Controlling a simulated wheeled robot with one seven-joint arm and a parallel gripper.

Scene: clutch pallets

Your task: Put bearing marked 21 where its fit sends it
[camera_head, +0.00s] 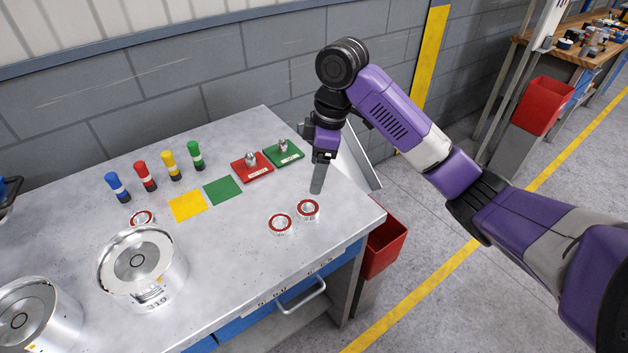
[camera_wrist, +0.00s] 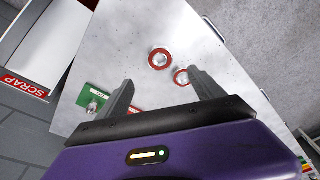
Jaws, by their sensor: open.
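Two red-ringed bearings lie flat on the grey bench near its right front, a left one (camera_head: 280,224) and a right one (camera_head: 308,209). The wrist view shows two bearings, one whole (camera_wrist: 159,58) and one partly behind a finger (camera_wrist: 181,77). A third bearing (camera_head: 142,217) lies behind a silver housing. No number is readable on any of them. My gripper (camera_head: 318,182) is open and empty above the bench's right end, apart from the bearings. Yellow (camera_head: 187,206) and green (camera_head: 222,191) squares lie behind them. Red (camera_head: 252,172) and green (camera_head: 289,154) plates carry metal pieces.
A metal chute (camera_head: 352,160) marked SCRAP in the wrist view (camera_wrist: 25,85) stands at the bench's right end. A red bin (camera_head: 385,247) is below the right edge. Silver housings (camera_head: 143,265) stand at left. Blue, red, yellow and green markers (camera_head: 172,166) stand at the back.

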